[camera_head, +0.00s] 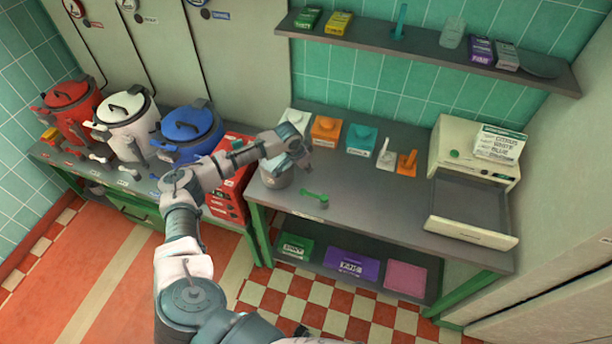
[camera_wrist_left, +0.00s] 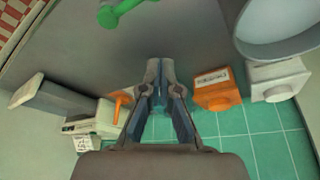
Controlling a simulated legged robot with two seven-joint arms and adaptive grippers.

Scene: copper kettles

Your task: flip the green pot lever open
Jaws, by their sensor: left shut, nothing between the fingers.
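The green lever (camera_head: 315,197) lies at the front of the grey counter, right of a grey metal pot (camera_head: 275,176). In the left wrist view the green lever (camera_wrist_left: 122,12) is at the top edge, partly cut off, and the pot (camera_wrist_left: 278,30) is at top right. My left gripper (camera_head: 303,163) is above the counter, just right of the pot and behind the lever, apart from the lever. In the wrist view its fingers (camera_wrist_left: 160,72) are together with nothing between them. My arm hides part of the pot. My right gripper is out of view.
Orange (camera_head: 326,131) and teal (camera_head: 362,140) boxes stand along the back wall. An open drawer unit (camera_head: 472,235) is at the right. Red, white and blue kettles (camera_head: 187,130) stand on the left counter. The counter's middle (camera_head: 385,205) is clear.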

